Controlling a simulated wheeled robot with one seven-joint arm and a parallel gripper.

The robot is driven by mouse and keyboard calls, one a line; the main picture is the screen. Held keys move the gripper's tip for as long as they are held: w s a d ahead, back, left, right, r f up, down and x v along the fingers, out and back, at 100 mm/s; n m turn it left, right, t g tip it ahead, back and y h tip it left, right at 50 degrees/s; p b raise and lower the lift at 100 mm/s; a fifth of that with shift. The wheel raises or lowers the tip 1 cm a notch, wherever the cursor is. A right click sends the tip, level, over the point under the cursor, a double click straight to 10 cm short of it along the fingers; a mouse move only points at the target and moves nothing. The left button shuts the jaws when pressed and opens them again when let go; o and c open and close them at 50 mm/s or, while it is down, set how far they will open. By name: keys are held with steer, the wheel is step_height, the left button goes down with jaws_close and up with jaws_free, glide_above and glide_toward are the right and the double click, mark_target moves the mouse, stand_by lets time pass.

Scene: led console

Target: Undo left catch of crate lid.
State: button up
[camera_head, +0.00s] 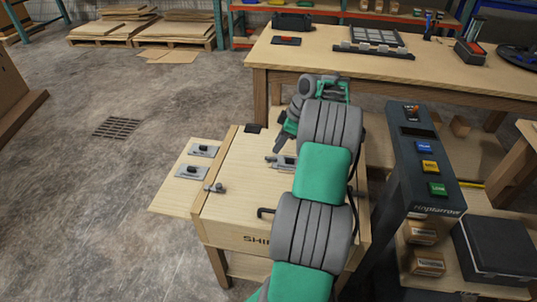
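A pale wooden crate (228,232) with printed letters, partly covered by my arm, stands in the middle of the camera_head view. Its flat lid (245,180) is down. A small metal catch (214,188) sits at the left front edge of the lid. A dark bent handle (265,212) shows at the front edge, beside my arm. A grey metal fitting (281,162) lies on the lid, partly behind my arm. My gripper (283,138) is over the far part of the lid, away from the left catch. Its fingers are small and partly hidden, so its opening is unclear.
A side board (170,195) left of the crate carries two plates with black knobs (203,150). A dark console (422,165) with blue, yellow and green buttons stands at right. A workbench (310,62) runs behind.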

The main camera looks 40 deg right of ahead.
mark_target(271, 158)
steer(key=x, duration=0.6)
steer(key=shift+w+a+f+b, duration=0.15)
steer(key=shift+w+a+b, duration=0.05)
steer(key=shift+b, duration=0.1)
steer(key=shift+c, duration=0.4)
jaws_close()
